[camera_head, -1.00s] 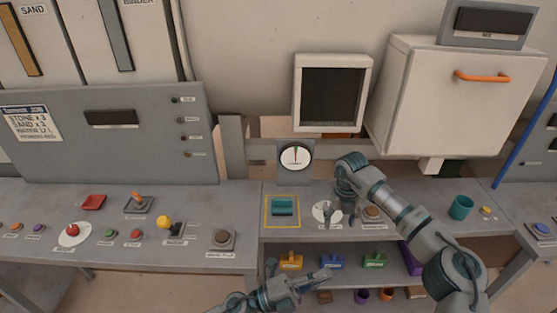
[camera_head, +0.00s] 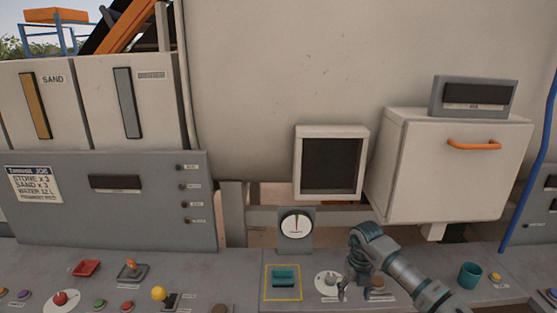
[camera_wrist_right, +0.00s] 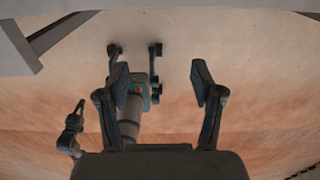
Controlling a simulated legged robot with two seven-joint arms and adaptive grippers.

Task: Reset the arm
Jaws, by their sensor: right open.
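My right arm comes in from the lower right in the head view. Its gripper (camera_head: 354,291) points down over the console, in front of the white round knob plate (camera_head: 325,283). I cannot tell whether it touches anything there. In the right wrist view the two fingers of this gripper (camera_wrist_right: 160,85) are spread wide with nothing between them. Behind them are a tan floor and jointed parts of my own body. My left gripper does not show in the head view.
A teal block (camera_head: 284,277) lies in a yellow-outlined square. A teal cup (camera_head: 470,275) stands at the right. A gauge (camera_head: 296,225), a dark screen (camera_head: 332,166) and a white box (camera_head: 455,165) with an orange handle stand behind. Buttons and levers crowd the left console.

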